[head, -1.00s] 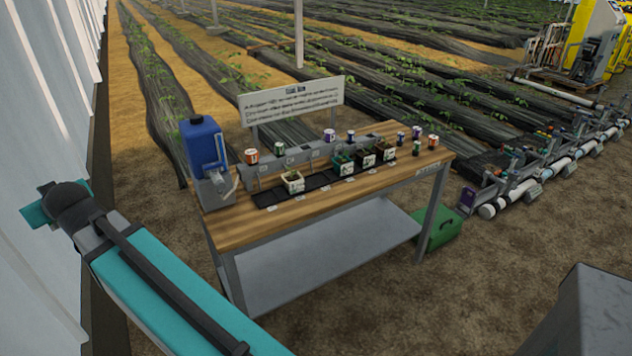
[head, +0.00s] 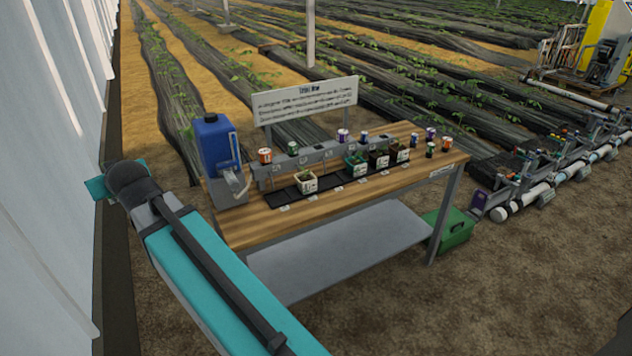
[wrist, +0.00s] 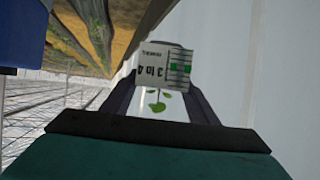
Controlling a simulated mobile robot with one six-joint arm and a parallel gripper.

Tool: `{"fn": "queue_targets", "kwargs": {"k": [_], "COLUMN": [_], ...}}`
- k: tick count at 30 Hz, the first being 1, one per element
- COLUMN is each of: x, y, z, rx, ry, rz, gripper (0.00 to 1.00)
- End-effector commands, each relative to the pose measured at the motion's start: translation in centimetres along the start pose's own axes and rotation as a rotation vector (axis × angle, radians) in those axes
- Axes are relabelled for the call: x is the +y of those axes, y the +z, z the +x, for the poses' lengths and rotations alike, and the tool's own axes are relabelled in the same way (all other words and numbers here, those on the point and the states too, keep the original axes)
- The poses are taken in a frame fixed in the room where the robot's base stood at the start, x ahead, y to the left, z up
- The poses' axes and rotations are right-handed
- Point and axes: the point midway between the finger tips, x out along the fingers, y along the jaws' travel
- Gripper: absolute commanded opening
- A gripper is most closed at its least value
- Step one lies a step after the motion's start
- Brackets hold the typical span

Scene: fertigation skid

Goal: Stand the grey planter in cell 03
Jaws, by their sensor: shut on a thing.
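My gripper (wrist: 160,92) is shut on a small grey-white planter (wrist: 163,70) in the wrist view. The planter has a printed label reading "3 to 4" with green marks, and green leaves show beside it. The label appears upside down in this view.
The wooden table (head: 255,232) carries a blue canister (head: 212,145) at its left end. A grey rail (head: 270,178) with several colored cans runs behind the tray. A sign (head: 305,102) stands at the back. A green box (head: 455,230) sits on the ground.

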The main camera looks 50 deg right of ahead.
Motion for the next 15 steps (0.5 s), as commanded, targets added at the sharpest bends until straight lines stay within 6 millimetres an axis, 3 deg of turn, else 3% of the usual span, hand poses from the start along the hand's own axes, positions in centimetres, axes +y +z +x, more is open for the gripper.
{"fn": "queue_targets", "kwargs": {"k": [15], "x": [-1.3], "y": [0.6], "z": [0.0], "rx": [-0.005], "ry": [-0.051], "rz": [-0.024], "gripper": [0.30]}}
